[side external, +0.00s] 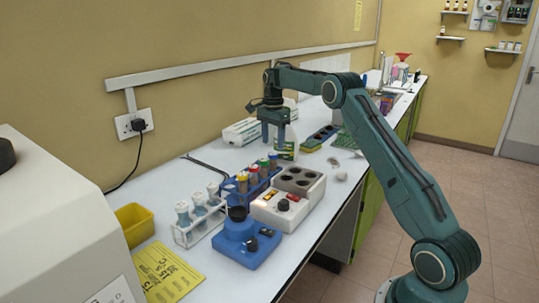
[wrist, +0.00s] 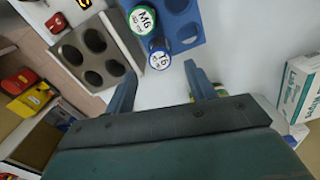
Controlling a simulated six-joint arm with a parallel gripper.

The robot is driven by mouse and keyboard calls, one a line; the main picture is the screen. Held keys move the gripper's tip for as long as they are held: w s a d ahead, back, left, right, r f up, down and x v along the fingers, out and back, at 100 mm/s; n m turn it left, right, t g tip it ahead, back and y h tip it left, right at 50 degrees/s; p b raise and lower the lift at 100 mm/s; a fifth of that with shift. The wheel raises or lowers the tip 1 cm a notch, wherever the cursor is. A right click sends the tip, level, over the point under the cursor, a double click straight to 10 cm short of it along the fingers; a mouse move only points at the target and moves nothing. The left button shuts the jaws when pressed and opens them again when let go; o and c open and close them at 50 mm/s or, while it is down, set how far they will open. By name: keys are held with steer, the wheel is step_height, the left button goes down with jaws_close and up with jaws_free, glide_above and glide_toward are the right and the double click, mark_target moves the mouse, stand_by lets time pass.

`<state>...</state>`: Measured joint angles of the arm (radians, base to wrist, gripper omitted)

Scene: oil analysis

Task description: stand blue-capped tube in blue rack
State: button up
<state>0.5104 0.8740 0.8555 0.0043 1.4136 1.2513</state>
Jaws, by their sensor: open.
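The blue-capped tube, marked T6 (wrist: 160,54), shows its cap in the wrist view, beside a green-capped tube marked M6 (wrist: 143,19). It is at the near corner of the blue rack (wrist: 211,18) and looks roughly upright. How deep it sits is hidden from above. In the side view, the blue rack (side external: 229,196) holds a row of capped tubes; I cannot make out the blue cap there. My gripper (side external: 273,146) is open and points down above the far end of that row. In the wrist view its fingers (wrist: 160,84) are apart with nothing between them.
A white heater block (side external: 292,208) with round wells stands close beside the rack. A white rack (side external: 186,237) of pale-capped tubes and a blue device (side external: 238,249) stand nearer the camera. A wipes box (wrist: 301,90) lies on the wall side.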

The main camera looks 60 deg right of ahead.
step_height(320, 180, up, 8)
stand_by(0.5)
steer(key=s+a+r+n+t, duration=0.1)
steer(key=s+a+r+n, duration=0.5)
steer(key=a, duration=0.4)
steer(key=s+a+r+n+t, duration=0.2)
steer(key=s+a+r+n, duration=0.2)
steer(key=s+a+r, duration=0.45)
steer(key=s+a+f+n+t, duration=0.1)
steer(key=s+a+f+n, duration=0.4)
steer(key=s, duration=0.5)
steer(key=s+a+f+n+t, duration=0.1)
steer(key=s+a+f+n, duration=0.4)
steer(key=s+f, duration=0.3)
steer(key=s+a, duration=0.1)
steer(key=s, duration=0.2)
steer(key=shift+a+f+t, duration=0.15)
steer(key=shift+a+t, duration=0.1)
steer(key=shift+t, duration=0.05)
